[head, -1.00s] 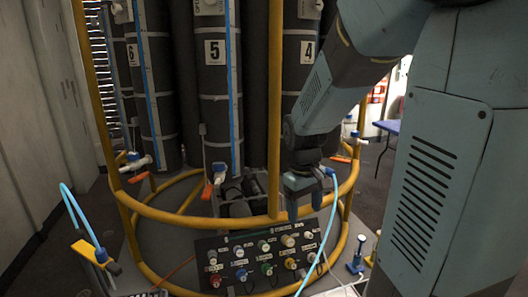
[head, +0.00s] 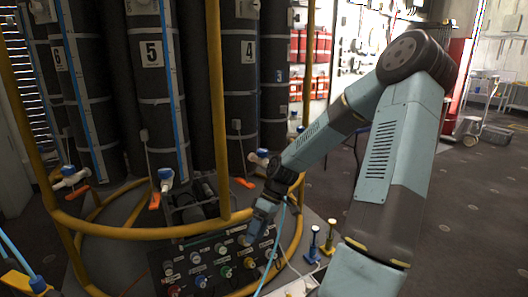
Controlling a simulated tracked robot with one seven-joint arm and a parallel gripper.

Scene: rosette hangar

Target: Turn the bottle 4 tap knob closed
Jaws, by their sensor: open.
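Bottle 4, a tall dark cylinder (head: 246,85) with a white "4" label, stands behind the yellow frame in the head view. Near its foot is a white tap (head: 259,157) with an orange piece (head: 245,183) just below it. The tap's knob is small here, and I cannot tell its turn. My gripper (head: 251,236) points down over the knob panel, below and apart from the bottle 4 tap. Its jaws are open; no object shows between them, though the fingertips are small and dark.
A yellow tubular frame (head: 217,110) has an upright just left of bottle 4. The black panel (head: 190,246) carries several coloured knobs. Bottle 5 (head: 158,100) stands to the left. A blue hose (head: 271,262) hangs beside my gripper. Open floor (head: 480,215) lies right.

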